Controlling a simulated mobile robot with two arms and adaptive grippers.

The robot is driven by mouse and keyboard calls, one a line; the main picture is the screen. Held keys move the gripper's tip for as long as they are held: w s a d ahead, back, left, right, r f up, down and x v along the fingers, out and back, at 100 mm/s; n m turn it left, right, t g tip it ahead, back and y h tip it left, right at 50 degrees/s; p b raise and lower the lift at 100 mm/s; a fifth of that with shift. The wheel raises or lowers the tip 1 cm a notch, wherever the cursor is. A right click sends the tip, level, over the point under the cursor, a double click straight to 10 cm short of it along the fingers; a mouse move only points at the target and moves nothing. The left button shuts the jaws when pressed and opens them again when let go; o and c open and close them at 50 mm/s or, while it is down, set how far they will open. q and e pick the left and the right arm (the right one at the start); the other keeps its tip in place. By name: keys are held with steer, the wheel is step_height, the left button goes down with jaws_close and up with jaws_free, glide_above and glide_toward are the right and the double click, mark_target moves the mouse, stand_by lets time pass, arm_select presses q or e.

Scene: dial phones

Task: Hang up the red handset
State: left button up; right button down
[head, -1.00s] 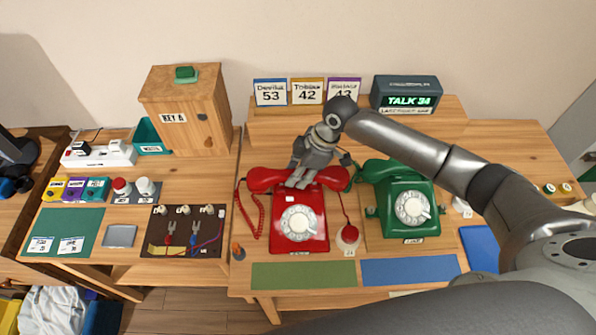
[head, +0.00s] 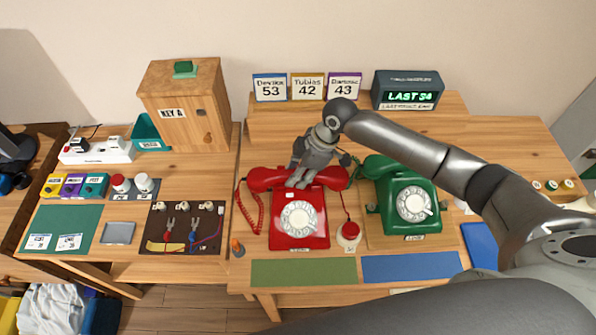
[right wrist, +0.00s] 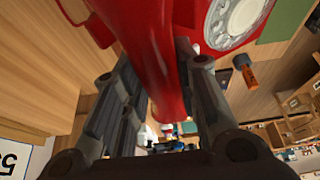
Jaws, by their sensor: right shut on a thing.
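The red dial phone (head: 300,218) stands on the table at the middle, its white dial facing me. The red handset (head: 264,178) lies across the top of the phone, at its cradle. Whether it is fully seated cannot be told. My right gripper (head: 299,181) is shut on the middle of the handset from above. In the right wrist view the handset (right wrist: 150,55) runs between the two fingers, with the red phone body and its dial (right wrist: 236,18) just beyond. My left gripper is not in view.
The green dial phone (head: 404,205) stands close on the right, under my right arm. The display box (head: 407,92) at the back reads "LAST 34". Green and blue mats (head: 303,273) lie clear in front.

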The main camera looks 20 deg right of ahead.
steer(key=c, duration=1.1)
jaws_free()
steer(key=shift+o, duration=0.2)
steer(key=v, duration=1.2)
steer(key=shift+f, duration=0.1)
